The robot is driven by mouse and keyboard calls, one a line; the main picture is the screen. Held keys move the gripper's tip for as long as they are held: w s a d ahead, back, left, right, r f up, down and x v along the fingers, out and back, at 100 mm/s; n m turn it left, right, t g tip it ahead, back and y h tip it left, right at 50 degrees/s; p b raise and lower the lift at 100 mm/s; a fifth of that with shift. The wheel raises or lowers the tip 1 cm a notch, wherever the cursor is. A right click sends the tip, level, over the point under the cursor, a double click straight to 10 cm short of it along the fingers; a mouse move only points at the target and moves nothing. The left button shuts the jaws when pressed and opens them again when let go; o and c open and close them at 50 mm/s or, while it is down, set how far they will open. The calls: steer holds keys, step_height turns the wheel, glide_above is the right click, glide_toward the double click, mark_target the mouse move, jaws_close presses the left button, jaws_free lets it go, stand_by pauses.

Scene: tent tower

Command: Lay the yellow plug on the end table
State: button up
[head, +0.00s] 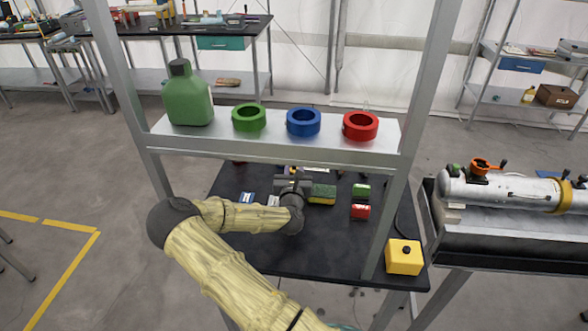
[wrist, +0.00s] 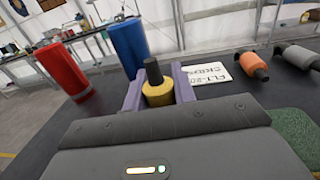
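The yellow plug (wrist: 158,95), a short yellow cylinder with a black stem, sits between the two purple-grey fingers of my gripper (wrist: 158,86) in the wrist view. The fingers press close on both its sides. Whether its underside touches the surface is hidden. In the head view my gripper (head: 293,182) is over the dark table (head: 262,252), below the metal shelf, and I cannot make out the plug clearly there. I cannot tell which surface is the end table.
The shelf (head: 270,146) above holds a green jug (head: 187,95) and green, blue and red rings. A red cylinder (wrist: 62,72), a blue cylinder (wrist: 130,45) and a white label (wrist: 208,73) are near the plug. A yellow box (head: 404,258) sits at the table's front right corner.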

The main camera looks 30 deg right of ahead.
steer(key=o, duration=0.4)
steer(key=shift+r, duration=0.2)
steer(key=b+v, duration=0.1)
steer(key=v, duration=1.1)
